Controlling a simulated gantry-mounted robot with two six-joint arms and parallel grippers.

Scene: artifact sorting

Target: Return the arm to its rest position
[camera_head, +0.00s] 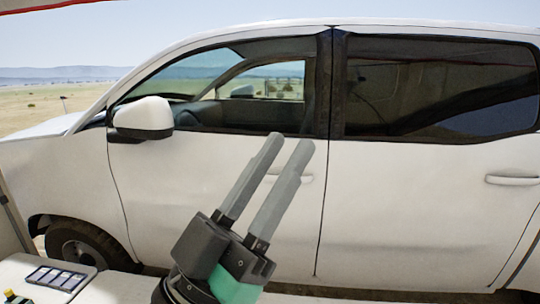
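My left gripper (290,141) is raised in the middle of the view, with its two grey fingers pointing up and slightly right. The fingers stand apart with a gap between them, and nothing is held. Its black body and green band show below the fingers, near the bottom edge. My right gripper is not in view.
A white pickup truck (215,195) fills the background behind the gripper. At the bottom left, a pale table (22,267) carries a dark flat tray with several compartments (58,278). A small yellow and black item (11,296) sits at the corner.

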